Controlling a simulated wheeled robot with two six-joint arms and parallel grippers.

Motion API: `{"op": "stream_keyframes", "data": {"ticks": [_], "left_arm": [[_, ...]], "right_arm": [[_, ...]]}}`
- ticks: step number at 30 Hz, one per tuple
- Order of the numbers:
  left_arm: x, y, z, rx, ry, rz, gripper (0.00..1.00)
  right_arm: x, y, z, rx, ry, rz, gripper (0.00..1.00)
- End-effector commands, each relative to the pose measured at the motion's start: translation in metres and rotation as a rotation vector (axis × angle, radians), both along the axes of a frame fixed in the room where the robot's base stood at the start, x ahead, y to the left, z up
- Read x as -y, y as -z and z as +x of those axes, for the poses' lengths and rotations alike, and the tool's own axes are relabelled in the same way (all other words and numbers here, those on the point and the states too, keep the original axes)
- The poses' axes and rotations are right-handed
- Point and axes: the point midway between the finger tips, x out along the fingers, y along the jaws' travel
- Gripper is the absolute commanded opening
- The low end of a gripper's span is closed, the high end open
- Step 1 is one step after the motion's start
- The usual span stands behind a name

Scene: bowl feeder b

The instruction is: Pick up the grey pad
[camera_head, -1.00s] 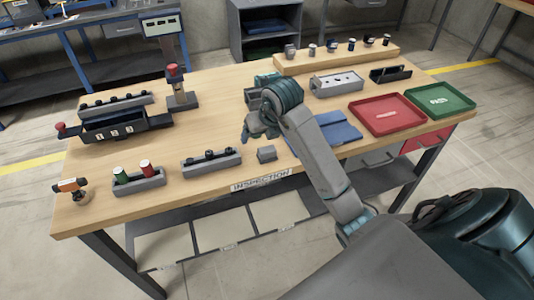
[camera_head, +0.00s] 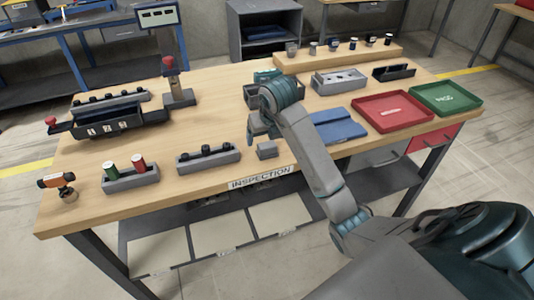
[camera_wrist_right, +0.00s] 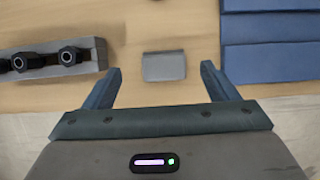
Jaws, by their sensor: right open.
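The grey pad (camera_head: 267,151) is a small grey block on the wooden table near its front edge, right of a grey rack with black knobs (camera_head: 208,158). In the right wrist view the pad (camera_wrist_right: 164,66) lies ahead of and between the fingertips, with clear space on both sides. My right gripper (camera_head: 252,134) is open and empty, above the table just behind the pad in the head view; its fingers also frame the pad in the wrist view (camera_wrist_right: 160,74). The fingers do not touch the pad. My left gripper is not in view.
A blue mat (camera_head: 338,126) lies right of the pad, then a red tray (camera_head: 393,125) and a green tray (camera_head: 446,113). A holder with green and red cylinders (camera_head: 131,181) stands left.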

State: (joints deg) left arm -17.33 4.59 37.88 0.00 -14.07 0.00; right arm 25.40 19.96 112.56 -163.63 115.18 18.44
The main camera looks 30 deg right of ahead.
Motion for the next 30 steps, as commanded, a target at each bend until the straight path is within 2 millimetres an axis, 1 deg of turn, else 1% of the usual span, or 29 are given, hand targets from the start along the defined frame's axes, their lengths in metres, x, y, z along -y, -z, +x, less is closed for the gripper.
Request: {"op": "stream_keyframes", "data": {"ticks": [1, 8, 10, 11, 14, 19, 20, 21, 23, 24, 26, 27, 30], "left_arm": [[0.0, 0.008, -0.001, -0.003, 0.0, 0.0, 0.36], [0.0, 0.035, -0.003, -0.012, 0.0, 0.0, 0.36], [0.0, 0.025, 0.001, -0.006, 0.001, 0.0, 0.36], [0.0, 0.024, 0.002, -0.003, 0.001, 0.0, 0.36], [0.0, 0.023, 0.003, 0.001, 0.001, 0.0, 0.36], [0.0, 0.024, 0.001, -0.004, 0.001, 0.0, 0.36], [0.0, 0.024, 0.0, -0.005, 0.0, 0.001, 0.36], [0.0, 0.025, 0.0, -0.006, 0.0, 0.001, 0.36], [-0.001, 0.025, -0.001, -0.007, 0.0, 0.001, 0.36], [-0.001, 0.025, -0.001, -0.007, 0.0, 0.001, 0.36], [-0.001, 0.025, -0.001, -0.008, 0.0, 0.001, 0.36], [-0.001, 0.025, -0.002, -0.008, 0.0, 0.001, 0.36], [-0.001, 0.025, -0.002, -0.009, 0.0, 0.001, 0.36]], "right_arm": [[0.001, 0.008, 0.0, 0.0, 0.0, 0.0, 0.8], [0.005, 0.034, 0.001, -0.001, 0.0, 0.0, 0.8], [0.005, 0.037, 0.005, -0.006, 0.001, 0.003, 0.8], [0.006, 0.041, 0.006, -0.005, 0.001, 0.002, 0.8], [0.007, 0.047, 0.009, -0.002, 0.0, 0.0, 0.8], [0.007, 0.048, 0.009, 0.0, -0.001, 0.0, 0.8], [0.007, 0.048, 0.009, 0.0, 0.0, 0.0, 0.78], [0.007, 0.048, 0.009, 0.0, 0.0, 0.0, 0.7], [0.007, 0.047, 0.009, 0.0, 0.0, 0.0, 0.58], [0.007, 0.047, 0.009, 0.0, 0.0, 0.0, 0.51], [0.007, 0.047, 0.009, 0.0, 0.0, 0.0, 0.39], [0.007, 0.047, 0.009, -0.001, 0.0, 0.0, 0.31], [0.006, 0.047, 0.009, 0.0, 0.0, 0.0, 0.31]]}}
